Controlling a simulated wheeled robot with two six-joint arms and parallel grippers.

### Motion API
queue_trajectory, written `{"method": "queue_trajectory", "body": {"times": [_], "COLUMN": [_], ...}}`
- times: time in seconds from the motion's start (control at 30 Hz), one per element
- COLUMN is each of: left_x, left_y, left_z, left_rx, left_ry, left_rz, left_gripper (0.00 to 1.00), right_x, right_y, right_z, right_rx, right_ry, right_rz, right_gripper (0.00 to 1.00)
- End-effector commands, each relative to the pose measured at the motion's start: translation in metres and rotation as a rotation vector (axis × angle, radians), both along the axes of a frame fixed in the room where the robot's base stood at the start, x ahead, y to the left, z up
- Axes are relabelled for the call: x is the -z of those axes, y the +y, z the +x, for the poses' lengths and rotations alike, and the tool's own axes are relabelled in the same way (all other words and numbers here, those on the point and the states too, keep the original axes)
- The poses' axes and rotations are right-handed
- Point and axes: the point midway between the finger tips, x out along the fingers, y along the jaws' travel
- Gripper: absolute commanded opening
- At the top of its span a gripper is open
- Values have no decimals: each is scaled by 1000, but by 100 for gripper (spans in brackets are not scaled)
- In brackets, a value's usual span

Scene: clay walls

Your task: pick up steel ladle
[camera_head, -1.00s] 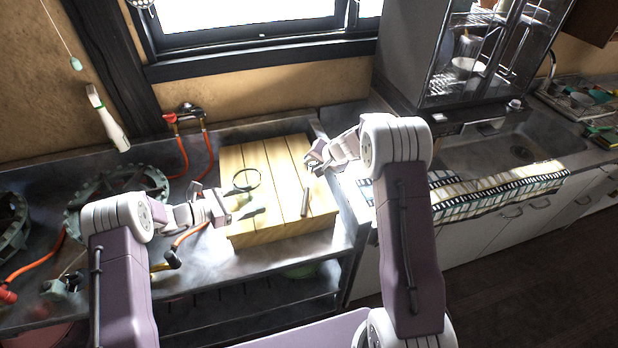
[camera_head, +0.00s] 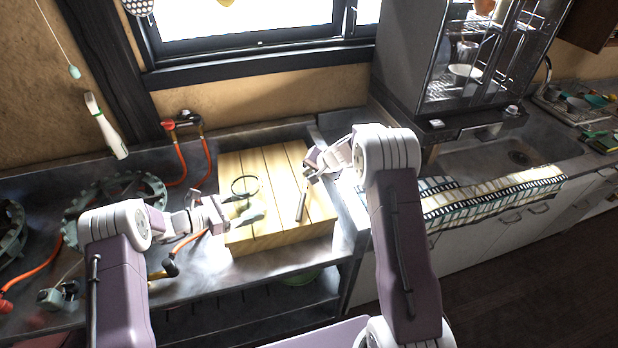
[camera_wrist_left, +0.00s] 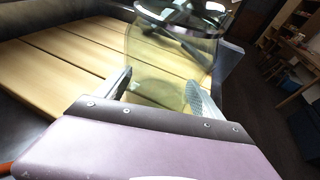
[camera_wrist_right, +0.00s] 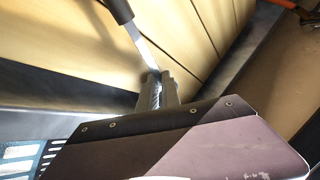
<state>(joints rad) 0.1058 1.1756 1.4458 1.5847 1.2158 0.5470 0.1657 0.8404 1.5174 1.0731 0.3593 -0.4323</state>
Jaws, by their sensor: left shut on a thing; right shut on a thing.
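The steel ladle shows in the right wrist view as a dark handle (camera_wrist_right: 120,10) and a flat steel shank (camera_wrist_right: 146,50). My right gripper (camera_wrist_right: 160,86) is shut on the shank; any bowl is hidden. In the head view the ladle's handle (camera_head: 301,207) slants down from my right gripper (camera_head: 311,173), over the wooden board's right side. My left gripper (camera_head: 221,209) is shut on a clear yellowish glass vessel (camera_wrist_left: 160,62) with a dark rim, at the board's left side. The vessel's rim shows as a dark ring in the head view.
The slatted wooden board (camera_head: 262,233) sits on a dark metal counter (camera_head: 200,262). Burner rings (camera_head: 150,186) and orange hoses stand to the left. A sink (camera_head: 480,160) with a striped cloth (camera_head: 490,200) lies to the right, below a glass-fronted cabinet (camera_head: 470,85).

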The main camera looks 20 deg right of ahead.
Motion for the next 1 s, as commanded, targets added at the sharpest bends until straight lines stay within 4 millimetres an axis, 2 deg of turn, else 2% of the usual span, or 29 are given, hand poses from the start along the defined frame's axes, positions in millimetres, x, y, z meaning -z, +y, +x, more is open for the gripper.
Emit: {"method": "queue_trajectory", "body": {"times": [0.2, 0.4, 0.53, 0.73, 0.9, 1.0], "left_x": [1, 1, 1, 1, 1, 1], "left_y": [0, 0, 0, 0, 0, 0], "left_z": [0, 0, 0, 0, 0, 0], "left_rx": [0, 0, 0, 0, 0, 0], "left_ry": [1, 1, 1, 1, 1, 1], "left_rz": [1, 1, 1, 1, 1, 1], "left_gripper": [55, 55, 55, 55, 55, 55], "right_x": [-53, -89, -96, -96, -92, -92], "right_y": [-1, 0, -1, 0, 7, 17], "right_z": [1, 1, 1, 0, -8, -14], "right_rx": [-1, -1, 1, -29, -159, -256], "right_ry": [-8, -7, -3, -56, -140, -191], "right_rz": [-4, -3, -3, -25, -51, -60], "right_gripper": [0, 0, 0, 0, 0, 0]}}
